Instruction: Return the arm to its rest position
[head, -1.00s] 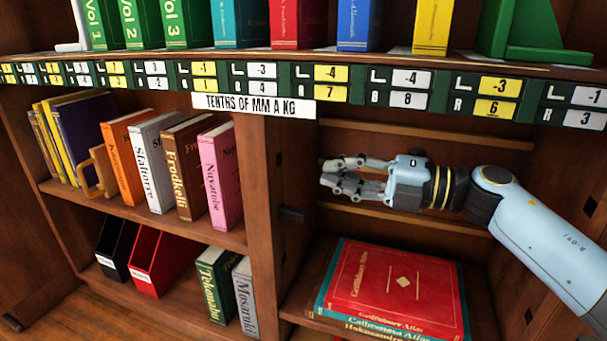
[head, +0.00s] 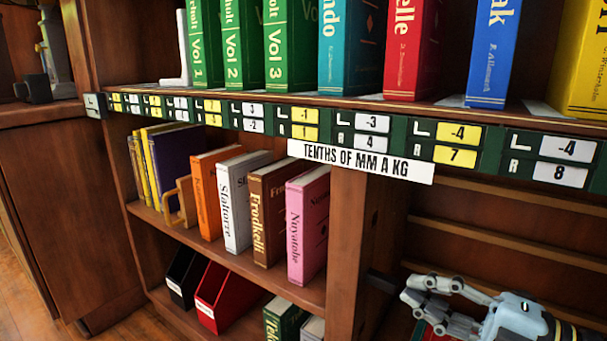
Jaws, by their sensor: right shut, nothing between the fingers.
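My right gripper (head: 438,302) is at the lower right of the head view, in front of the right-hand bay of the bookcase. Its fingers point left and are shut with nothing between them. The rest of my right arm runs out of the picture at the lower right. A small bit of a red book shows below the fingers; the rest of it is hidden or out of view. My left gripper does not show.
The upper shelf (head: 345,103) carries a row of upright books and a strip of number labels. The middle left shelf holds books, among them a pink one (head: 307,225). Black and red file holders (head: 228,298) stand below. A post (head: 352,255) divides the bays.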

